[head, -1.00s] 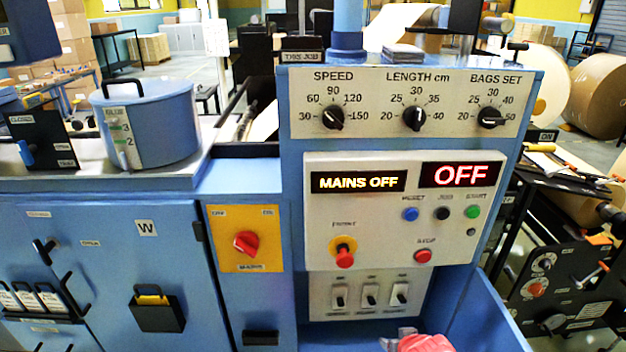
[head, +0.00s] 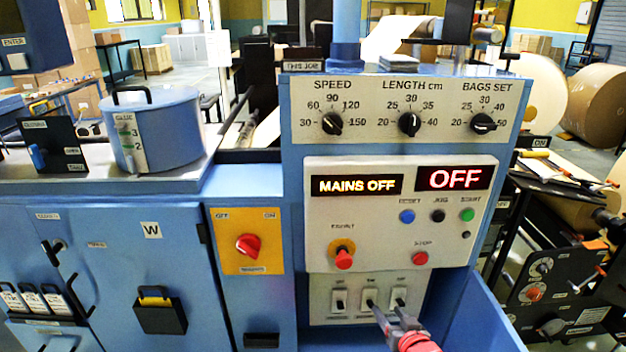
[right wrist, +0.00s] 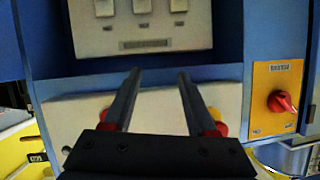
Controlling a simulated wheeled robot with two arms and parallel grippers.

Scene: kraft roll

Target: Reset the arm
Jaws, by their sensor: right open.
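My right gripper (head: 388,308) is at the lower edge of the head view, open and empty, in front of the control panel's lower part. Its two dark fingers also show in the right wrist view (right wrist: 158,73), parallel and apart with nothing between them. The row of three rocker switches (head: 370,298) is just beyond the fingertips; whether they touch cannot be told. The switches also show at the top of the right wrist view (right wrist: 141,6). The displays read MAINS OFF (head: 356,185) and OFF (head: 456,177). My left gripper is not in view.
Above are the red e-stop knob (head: 344,258), stop button (head: 420,258), coloured buttons and three dials (head: 410,124). A red mains switch (head: 248,246) sits on a yellow plate to the left. The blue glue pot (head: 158,130) is further left. A blue side wall (head: 497,305) is on the right.

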